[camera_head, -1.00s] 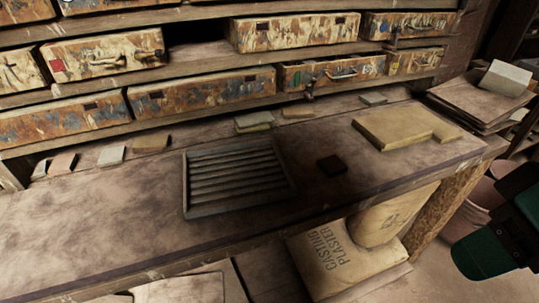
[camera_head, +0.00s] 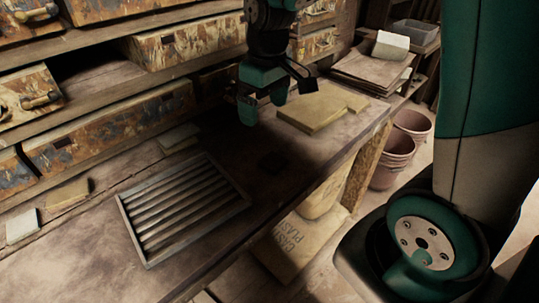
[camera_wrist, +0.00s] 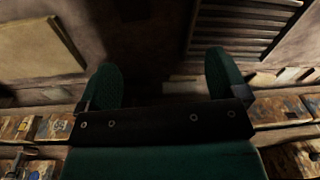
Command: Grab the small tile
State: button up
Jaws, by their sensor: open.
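A small dark brown square tile (camera_head: 272,162) lies flat on the workbench, in shadow, between a slatted rack and a pale yellowish slab. A dark patch that looks like this tile (camera_wrist: 136,9) shows at the top edge of the wrist view. My gripper (camera_head: 263,103) hangs above the bench, behind and above the tile in the head view, near the slab. In the wrist view my gripper (camera_wrist: 163,65) has its two green fingers wide apart, with only bench surface between them.
The slatted rack (camera_head: 147,262) lies left of the tile, and the yellowish slab (camera_head: 315,108) lies right of it. Shelves with painted drawers (camera_head: 110,130) stand close behind. Several flat pieces, including a pale tile (camera_head: 22,226), lie along the back. Pink buckets (camera_head: 396,150) stand beyond the bench's right end.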

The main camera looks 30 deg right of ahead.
jog(key=w+d+f, duration=0.2)
jog(key=d, duration=0.1)
jog(key=p, duration=0.2)
send_over(273, 161)
jog(key=shift+m+h, duration=0.3)
jog(key=shift+h, duration=0.1)
notch_tip(273, 161, down, 11)
jog(key=shift+w+a+r, duration=0.1)
jog(key=shift+r, duration=0.05)
jog(key=shift+f+p, duration=0.6)
jog(key=shift+f, duration=2.35)
jog(key=c, duration=1)
jog(key=shift+r, duration=0.1)
jog(key=shift+c, duration=0.2)
